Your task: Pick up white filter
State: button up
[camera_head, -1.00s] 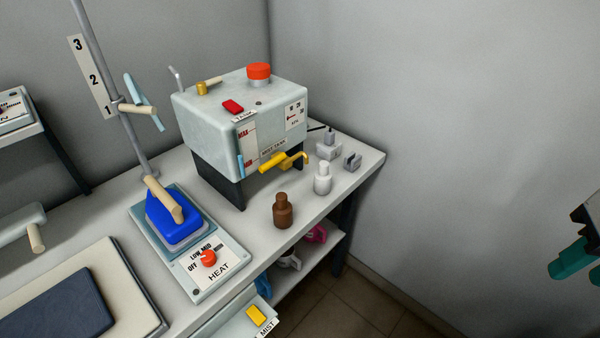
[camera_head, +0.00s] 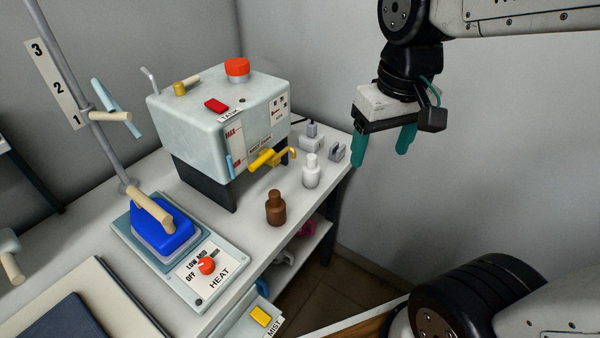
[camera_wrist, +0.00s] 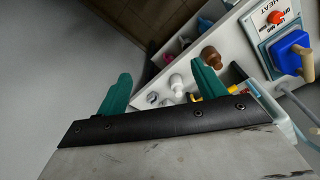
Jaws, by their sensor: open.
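The white filter (camera_head: 311,173), a small bottle-shaped piece with a narrower top, stands upright near the right end of the table. It also shows in the wrist view (camera_wrist: 177,84), between the two teal fingers. My gripper (camera_head: 382,152) hangs to the right of the filter and higher in the head view, with its fingers pointing down. It is open and empty, apart from the filter. Its fingers also show in the wrist view (camera_wrist: 161,80), spread wide.
A brown bottle (camera_head: 275,208) stands left of the filter. Grey clip-like blocks (camera_head: 336,152) sit behind it. The tank machine (camera_head: 215,120) with a yellow tap (camera_head: 266,159) stands close on the left. A blue iron (camera_head: 165,235) rests by the heat dial. Right of the table is open floor.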

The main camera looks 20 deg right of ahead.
jog(key=w+f, duration=0.3)
jog(key=w, duration=0.5)
jog(key=n+g, duration=0.1)
send_over(311, 170)
jog(key=d, duration=0.1)
jog(key=f, duration=1.3)
jog(key=shift+w+f, duration=0.3)
jog(key=shift+w, duration=0.1)
jog(key=f, duration=0.8)
jog(key=shift+w+a, duration=0.2)
jog(key=shift+w, duration=0.1)
jog(key=c, duration=1.1)
